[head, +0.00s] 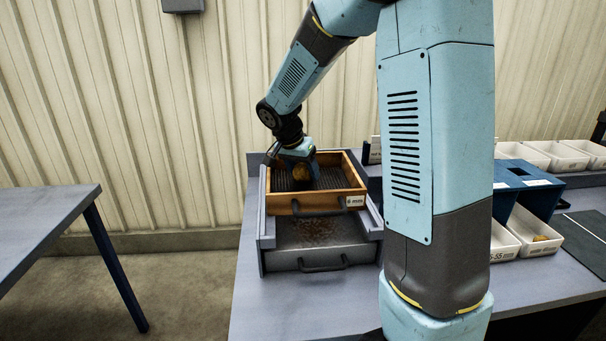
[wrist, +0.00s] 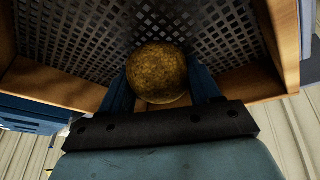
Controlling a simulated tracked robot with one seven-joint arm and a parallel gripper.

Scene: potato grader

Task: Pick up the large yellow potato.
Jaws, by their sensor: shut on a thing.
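The large yellow potato (wrist: 158,72) is round and brownish yellow, with a speckled skin. In the wrist view it sits between the two blue fingers of my gripper (wrist: 160,88), which is shut on it. In the head view the potato (head: 301,173) shows at the tip of my gripper (head: 303,168), inside the wooden sieve box. The perforated sieve floor is behind it in the wrist view. I cannot tell whether the potato still touches that floor.
The wooden sieve box (head: 330,204) has raised walls around my gripper. Below it is a grey drawer (head: 320,256) with dirt. White bins (head: 537,243) and a blue stand (head: 520,174) are at the right. A separate grey table (head: 45,215) stands at the left.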

